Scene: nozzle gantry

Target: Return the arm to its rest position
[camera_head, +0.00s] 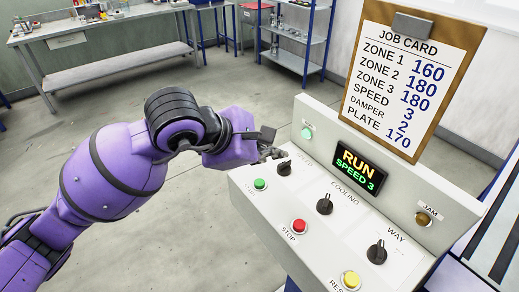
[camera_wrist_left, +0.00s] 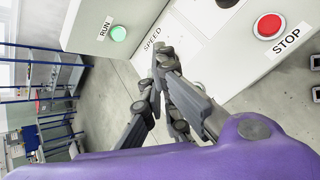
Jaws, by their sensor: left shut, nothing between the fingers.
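My left arm is purple and reaches in from the left in the head view. Its left gripper (camera_head: 274,152) is shut and empty, just above and beside the black speed knob (camera_head: 284,168) at the left end of the control panel (camera_head: 330,235). I cannot tell whether the fingertips touch the knob. In the left wrist view the shut fingers (camera_wrist_left: 160,58) cover the area by the SPEED label, and the speed knob is hidden. The display (camera_head: 358,172) reads RUN, SPEED 3. My right gripper is in neither view.
The panel also has a green button (camera_head: 260,184), a red stop button (camera_head: 299,226), a cooling knob (camera_head: 324,205), a way knob (camera_head: 376,252) and a yellow button (camera_head: 351,280). A job card (camera_head: 405,75) stands behind. Open floor (camera_head: 215,85) lies left; a workbench (camera_head: 110,20) is farther back.

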